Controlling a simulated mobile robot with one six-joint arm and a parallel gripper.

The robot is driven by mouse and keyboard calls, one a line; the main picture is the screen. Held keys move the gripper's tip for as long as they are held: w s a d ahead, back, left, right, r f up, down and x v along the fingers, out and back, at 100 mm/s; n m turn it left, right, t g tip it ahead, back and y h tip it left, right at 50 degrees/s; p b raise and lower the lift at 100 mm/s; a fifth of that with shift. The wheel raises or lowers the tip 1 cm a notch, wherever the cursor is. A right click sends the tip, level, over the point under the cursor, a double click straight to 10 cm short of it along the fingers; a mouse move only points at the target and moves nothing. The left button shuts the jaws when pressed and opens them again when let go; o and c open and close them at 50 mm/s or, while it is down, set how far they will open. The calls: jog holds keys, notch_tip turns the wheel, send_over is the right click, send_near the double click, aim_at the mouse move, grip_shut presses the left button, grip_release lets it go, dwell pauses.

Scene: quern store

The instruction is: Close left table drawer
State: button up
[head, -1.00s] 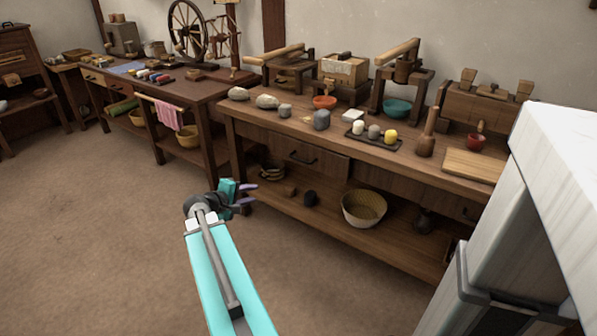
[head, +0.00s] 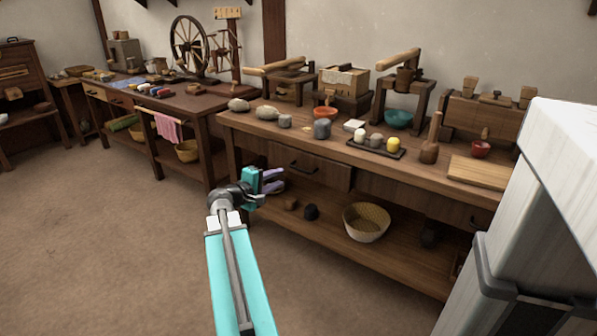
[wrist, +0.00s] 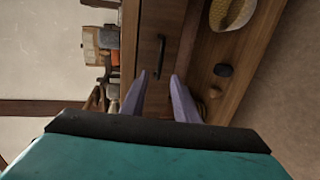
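The left table drawer (head: 325,174) is in the long wooden table at the right, under its top. Its front has a dark bar handle (head: 302,169) and seems to stand a little forward of the panel to its right. In the wrist view the drawer front (wrist: 148,60) appears turned sideways, with the handle (wrist: 161,50) ahead of the fingers. My gripper (head: 279,180) is in front of the table, low and left of the handle in the head view. Its two purple fingers (wrist: 159,76) are apart with nothing between them. Any contact with the drawer cannot be made out.
A woven basket (head: 366,222) and dark lumps (head: 311,212) sit on the lower shelf. Stones, bowls and a dark tray (head: 372,147) with small jars stand on the table top (head: 280,138). A pale block (head: 540,200) fills the right side. The floor (head: 110,230) at left is clear.

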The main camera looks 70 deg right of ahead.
aim_at(299, 169)
jog(key=shift+b+x, duration=1.75)
jog(key=shift+x, duration=5.05)
jog(key=shift+c, duration=0.3)
grip_shut()
